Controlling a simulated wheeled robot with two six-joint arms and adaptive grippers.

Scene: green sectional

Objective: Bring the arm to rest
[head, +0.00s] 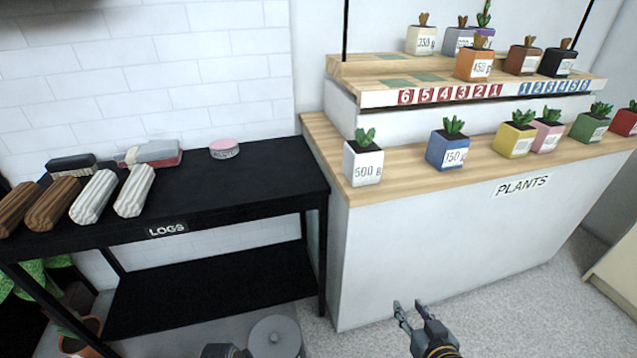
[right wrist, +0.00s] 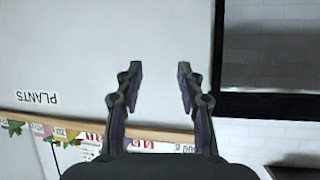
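My right gripper (head: 412,312) is low in front of the white plant counter (head: 440,240) in the head view. In the right wrist view the two fingers of this gripper (right wrist: 159,85) are apart with nothing between them, and the counter's white front is behind them. My left gripper does not show clearly in the head view.
A black table (head: 262,172) labelled LOGS holds brown and white logs (head: 133,190) and a pink-topped round tin (head: 224,148). The counter labelled PLANTS carries potted plants, including a white 500 g pot (head: 363,163) and a blue pot (head: 448,150).

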